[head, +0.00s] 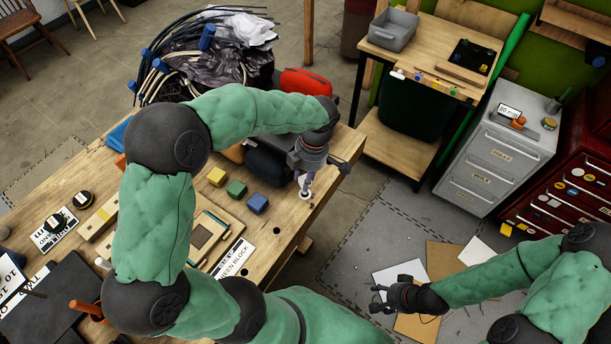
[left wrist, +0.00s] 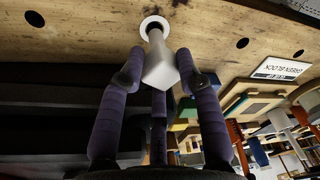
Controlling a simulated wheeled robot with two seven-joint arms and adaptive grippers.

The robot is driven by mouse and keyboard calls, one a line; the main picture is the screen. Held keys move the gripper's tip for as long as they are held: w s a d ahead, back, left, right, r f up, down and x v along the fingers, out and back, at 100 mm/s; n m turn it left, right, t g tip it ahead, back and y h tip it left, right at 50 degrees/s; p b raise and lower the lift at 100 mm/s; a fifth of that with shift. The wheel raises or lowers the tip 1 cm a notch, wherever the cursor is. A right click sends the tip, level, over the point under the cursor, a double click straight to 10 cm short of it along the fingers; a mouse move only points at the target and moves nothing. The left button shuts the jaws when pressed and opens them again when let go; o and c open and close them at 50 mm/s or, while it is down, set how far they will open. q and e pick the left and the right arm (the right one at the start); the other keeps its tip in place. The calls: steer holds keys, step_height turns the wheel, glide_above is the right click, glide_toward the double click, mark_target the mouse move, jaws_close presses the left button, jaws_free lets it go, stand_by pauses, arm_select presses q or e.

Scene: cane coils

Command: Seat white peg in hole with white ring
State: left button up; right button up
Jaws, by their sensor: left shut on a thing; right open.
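My left gripper (head: 306,180) is at the table's right end, shut on the white peg. In the left wrist view its purple fingers (left wrist: 165,80) close around the peg (left wrist: 160,66), which has a wide square body and a narrower end. The narrow end points at the hole with the white ring (left wrist: 155,22) and overlaps the ring's opening. I cannot tell how far, if at all, it is inside. The white ring (head: 303,203) shows just below the gripper in the head view. My right gripper (head: 385,295) is open and empty, over the floor away from the table.
Plain dark holes (left wrist: 242,43) lie in the wooden tabletop on both sides of the ring. Yellow (head: 217,176), green (head: 236,188) and blue (head: 257,203) blocks stand left of the gripper. A dark case (head: 266,165) lies close behind it. A sign (head: 233,258) lies near the front edge.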

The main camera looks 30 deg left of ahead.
arm_select(q)
steer(key=shift+f+b, duration=2)
steer(key=shift+f, duration=0.75)
steer(key=o, duration=1)
steer(key=shift+r, duration=0.1)
step_height(320, 180, up, 12)
steer(key=w+d, duration=0.1)
steer(key=shift+w, duration=0.3)
